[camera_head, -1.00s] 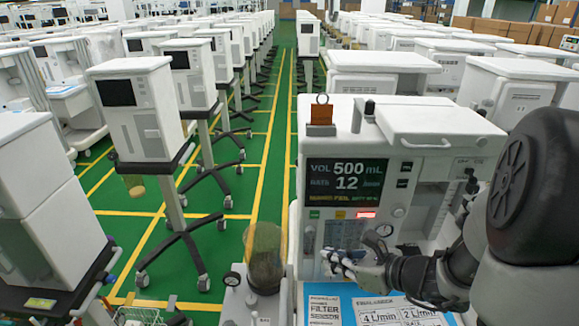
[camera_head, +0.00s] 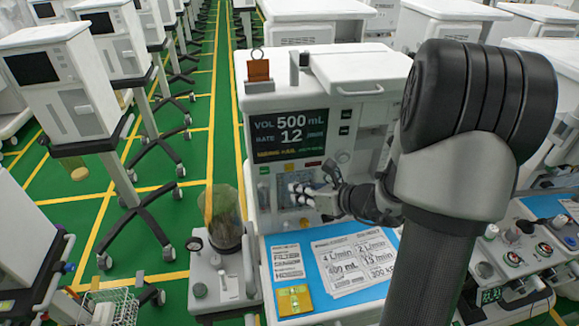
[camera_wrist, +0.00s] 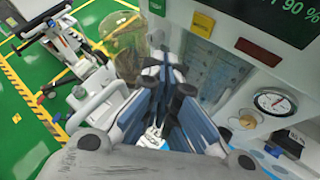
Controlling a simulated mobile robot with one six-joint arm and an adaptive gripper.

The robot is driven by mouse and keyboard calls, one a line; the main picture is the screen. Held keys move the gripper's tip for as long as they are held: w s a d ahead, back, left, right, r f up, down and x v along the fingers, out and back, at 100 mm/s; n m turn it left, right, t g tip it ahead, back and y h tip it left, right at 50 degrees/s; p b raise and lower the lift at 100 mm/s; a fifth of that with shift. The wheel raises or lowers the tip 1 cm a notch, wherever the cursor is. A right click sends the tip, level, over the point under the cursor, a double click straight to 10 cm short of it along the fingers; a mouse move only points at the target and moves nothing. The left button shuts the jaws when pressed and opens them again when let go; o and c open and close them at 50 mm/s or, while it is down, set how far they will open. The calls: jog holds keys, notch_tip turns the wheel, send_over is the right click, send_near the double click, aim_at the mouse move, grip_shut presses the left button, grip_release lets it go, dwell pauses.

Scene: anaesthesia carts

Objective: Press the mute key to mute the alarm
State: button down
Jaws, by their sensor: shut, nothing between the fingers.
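The anaesthesia machine has a dark screen (camera_head: 290,133) reading VOL 500 mL and RATE 12. Below the screen sit a green block (camera_head: 264,170), a yellow block (camera_head: 289,167) and a red block (camera_head: 313,164). In the wrist view I also see the green (camera_wrist: 157,7), yellow (camera_wrist: 203,24) and red (camera_wrist: 258,52) blocks. I cannot read which one is the mute key. My gripper (camera_head: 300,192) is shut and empty, in front of the pale panel below these blocks. In the wrist view its fingers (camera_wrist: 160,95) are together; contact with the panel cannot be told.
A round gauge (camera_wrist: 273,101) sits right of the fingers. A clear canister (camera_head: 224,215) stands left of the machine. Printed cards (camera_head: 350,262) and a yellow-green item (camera_head: 294,300) lie on the blue work surface (camera_head: 262,240). A brown tag (camera_head: 258,70) stands on top.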

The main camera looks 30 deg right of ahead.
jog(key=shift+w+d, duration=0.2)
jog(key=shift+w, duration=0.55)
jog(key=shift+w+d, duration=0.2)
jog(key=shift+w, duration=0.5)
jog(key=shift+w+d, duration=0.2)
jog(key=shift+w, duration=0.55)
jog(key=shift+w+d, duration=0.15)
jog(key=shift+w, duration=0.25)
jog(key=shift+w+d, duration=0.1)
jog(key=shift+w, duration=0.3)
dwell(0.3)
dwell(0.4)
jog(key=shift+s+a, duration=0.25)
jog(key=shift+s, duration=0.6)
jog(key=shift+s+a+b, duration=0.2)
jog(key=shift+s+a, duration=0.05)
jog(key=shift+s, duration=0.55)
jog(key=shift+s+a+b, duration=0.2)
jog(key=shift+s, duration=0.6)
jog(key=shift+s+a+b, duration=0.2)
jog(key=shift+s+a, duration=0.05)
jog(key=shift+s, duration=0.55)
